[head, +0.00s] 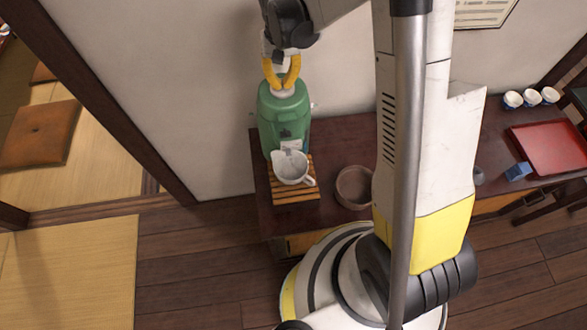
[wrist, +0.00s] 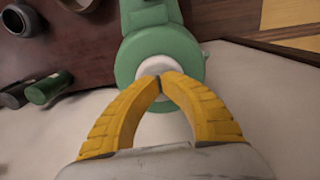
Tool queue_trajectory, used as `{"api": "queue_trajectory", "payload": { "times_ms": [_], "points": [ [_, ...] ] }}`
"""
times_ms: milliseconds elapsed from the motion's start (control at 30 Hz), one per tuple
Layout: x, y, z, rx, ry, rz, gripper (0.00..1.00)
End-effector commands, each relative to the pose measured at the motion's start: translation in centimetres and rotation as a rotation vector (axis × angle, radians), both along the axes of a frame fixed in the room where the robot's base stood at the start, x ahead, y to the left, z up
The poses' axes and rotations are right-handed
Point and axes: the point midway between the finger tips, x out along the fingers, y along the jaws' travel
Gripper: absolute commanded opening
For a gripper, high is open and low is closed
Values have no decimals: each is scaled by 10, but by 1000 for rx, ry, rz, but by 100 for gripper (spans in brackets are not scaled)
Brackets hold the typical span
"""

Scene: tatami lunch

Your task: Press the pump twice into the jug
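A green pump dispenser (head: 283,122) stands at the left end of the dark low table, by the wall. Its white round pump top (head: 283,93) faces up. A white jug (head: 291,168) with a spout and handle stands in front of it on a slatted wooden stand (head: 292,195). My gripper (head: 284,87) points down over the pump top, its yellow fingertips together at or just above it. In the wrist view, the tips meet over the white top (wrist: 153,66) with nothing between them. Contact with the top cannot be told for certain. The jug's inside is only partly visible.
A brown round bowl (head: 354,187) is right of the jug. A red tray (head: 550,147), a blue box (head: 518,171) and small white cups (head: 531,97) are at the far right. The wall (head: 190,90) is close behind the dispenser.

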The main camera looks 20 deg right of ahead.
Motion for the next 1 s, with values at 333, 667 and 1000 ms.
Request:
{"api": "queue_trajectory", "payload": {
  "times_ms": [333,667,1000],
  "points": [
    [0,0,25,0,0,0,0],
    [0,0,45,0,0,0,0],
    [0,0,44,0,0,0,0]
  ]
}}
